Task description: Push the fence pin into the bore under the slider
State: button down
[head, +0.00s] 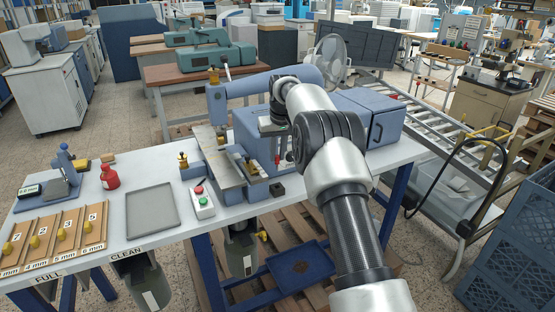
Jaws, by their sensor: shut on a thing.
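The blue stamping machine (228,90) stands on the white bench, with a long upper arm and a flat metal slider bed (212,148) below it. My arm reaches over from the lower right. My gripper (278,150) points down just right of the bed, partly hidden by my wrist. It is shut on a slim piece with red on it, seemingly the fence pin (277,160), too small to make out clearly. The pin seems apart from the bed. The bore under the slider cannot be seen from here.
A button box (202,203) with red and green buttons stands before the machine. A grey tray (151,210), a red bottle (110,177) and wooden racks (45,240) lie to the left. A blue cabinet (375,118) stands right.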

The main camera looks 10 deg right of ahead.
aim_at(277, 157)
jog(key=shift+r, duration=0.15)
jog(key=shift+r+p, duration=2.35)
jog(key=shift+p, duration=0.15)
